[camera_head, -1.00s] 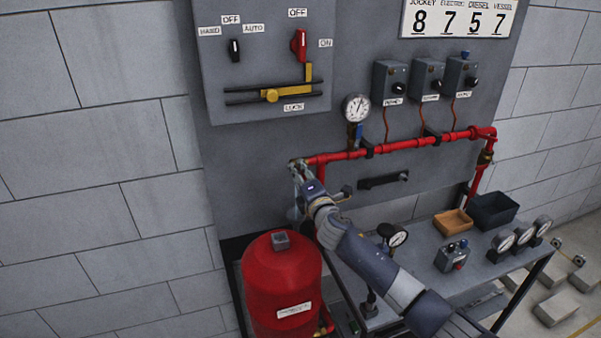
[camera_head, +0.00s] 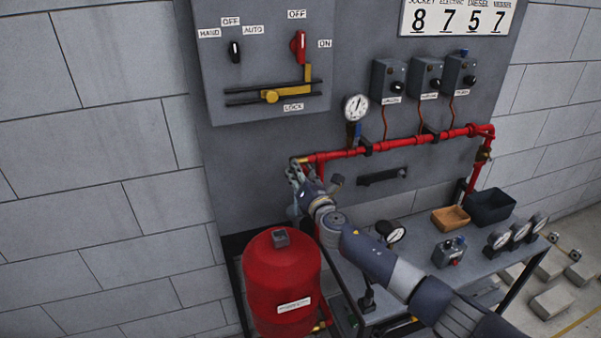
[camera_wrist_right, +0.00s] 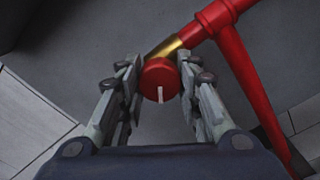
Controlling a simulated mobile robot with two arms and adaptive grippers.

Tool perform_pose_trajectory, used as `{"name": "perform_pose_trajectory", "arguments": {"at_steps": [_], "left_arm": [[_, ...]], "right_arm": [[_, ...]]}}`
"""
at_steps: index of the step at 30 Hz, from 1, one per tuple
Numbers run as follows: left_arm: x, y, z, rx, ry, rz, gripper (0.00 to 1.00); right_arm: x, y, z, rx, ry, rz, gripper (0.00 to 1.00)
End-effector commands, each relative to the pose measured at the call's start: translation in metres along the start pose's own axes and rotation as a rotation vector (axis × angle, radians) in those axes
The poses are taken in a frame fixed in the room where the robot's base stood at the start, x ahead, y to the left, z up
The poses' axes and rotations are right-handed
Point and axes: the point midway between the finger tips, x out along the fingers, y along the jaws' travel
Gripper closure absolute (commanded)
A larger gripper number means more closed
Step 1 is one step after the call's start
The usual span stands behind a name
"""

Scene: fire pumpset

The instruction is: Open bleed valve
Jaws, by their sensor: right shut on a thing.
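The bleed valve shows in the right wrist view as a round red knob (camera_wrist_right: 158,78) with a white mark pointing down in the picture. It sits at the end of a brass stub (camera_wrist_right: 164,47) on the red pipe (camera_wrist_right: 221,17). My right gripper (camera_wrist_right: 159,66) has one finger on each side of the knob and is shut on it. In the head view my right gripper (camera_head: 297,172) is at the left end of the red pipe (camera_head: 397,144), and its fingers hide the knob. My left gripper is not in view.
A red tank (camera_head: 281,285) stands just below my right gripper. A pressure gauge (camera_head: 356,108) sits above the pipe. The bench (camera_head: 410,262) carries gauges, an orange tray (camera_head: 450,219) and a dark bin (camera_head: 491,208). A grey control cabinet (camera_head: 265,70) hangs above.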

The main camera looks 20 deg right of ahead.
Motion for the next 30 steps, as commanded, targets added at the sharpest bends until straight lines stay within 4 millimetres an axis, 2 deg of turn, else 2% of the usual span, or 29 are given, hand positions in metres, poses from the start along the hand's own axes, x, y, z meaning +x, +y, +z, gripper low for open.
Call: {"name": "perform_pose_trajectory", "arguments": {"at_steps": [14,15,17,30], "left_arm": [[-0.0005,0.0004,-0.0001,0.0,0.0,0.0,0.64],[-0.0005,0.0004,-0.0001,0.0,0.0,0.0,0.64],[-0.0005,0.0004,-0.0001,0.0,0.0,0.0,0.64],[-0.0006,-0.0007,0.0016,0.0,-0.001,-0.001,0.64]], "right_arm": [[0.0,-0.0004,0.0,-0.014,0.0,-0.001,0.92],[0.0,-0.0004,0.0,-0.014,0.0,-0.001,0.64],[0.0,-0.0004,0.0,-0.014,0.0,-0.001,0.5],[-0.0031,-0.0006,0.0,-0.013,0.0,0.0,0.48]]}}
